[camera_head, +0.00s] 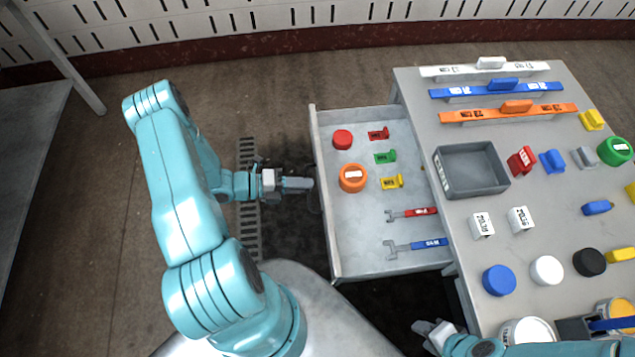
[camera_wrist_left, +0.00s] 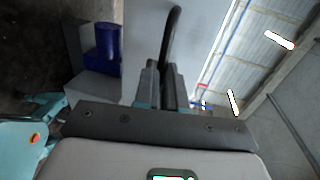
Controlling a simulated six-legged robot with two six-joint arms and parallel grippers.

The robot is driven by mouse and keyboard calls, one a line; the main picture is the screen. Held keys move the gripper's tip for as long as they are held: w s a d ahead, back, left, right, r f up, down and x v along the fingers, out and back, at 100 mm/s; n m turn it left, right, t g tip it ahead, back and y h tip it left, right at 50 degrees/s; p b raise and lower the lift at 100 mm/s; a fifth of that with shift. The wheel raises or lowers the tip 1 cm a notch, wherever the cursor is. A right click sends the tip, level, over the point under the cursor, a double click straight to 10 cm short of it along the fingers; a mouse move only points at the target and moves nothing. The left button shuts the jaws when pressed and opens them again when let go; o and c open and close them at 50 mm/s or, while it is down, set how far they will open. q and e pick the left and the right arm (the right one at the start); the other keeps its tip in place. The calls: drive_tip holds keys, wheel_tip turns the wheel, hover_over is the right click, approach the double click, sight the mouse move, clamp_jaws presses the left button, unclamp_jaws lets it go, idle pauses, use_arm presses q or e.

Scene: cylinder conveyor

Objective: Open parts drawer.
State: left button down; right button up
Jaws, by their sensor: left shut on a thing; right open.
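The parts drawer (camera_head: 365,225) is pulled out from the left side of the grey workbench (camera_head: 465,225), and its inside shows. My left gripper (camera_head: 308,184) is at the outer face of the drawer's front wall. In the left wrist view, its fingers (camera_wrist_left: 166,88) are shut on a dark curved drawer handle (camera_wrist_left: 173,35). In the head view the handle is mostly hidden by the gripper and dark floor. My right gripper (camera_head: 427,327) is open and empty, low in the head view, below the drawer and beside the bench.
The drawer holds a red cap (camera_head: 342,139), an orange cap (camera_head: 353,178), small brackets and two wrenches (camera_head: 415,247). On the bench are a grey tray (camera_head: 447,173), several caps and coloured bars (camera_head: 497,91). Open floor lies left of the drawer.

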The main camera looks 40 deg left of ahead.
use_arm(q)
drive_tip(key=shift+s+a, duration=0.3)
drive_tip(key=shift+s, duration=0.05)
drive_tip(key=c, duration=1.2)
unclamp_jaws()
drive_tip(key=b+v, duration=0.2)
drive_tip(key=v, duration=1.4)
drive_tip(key=shift+s, duration=0.15)
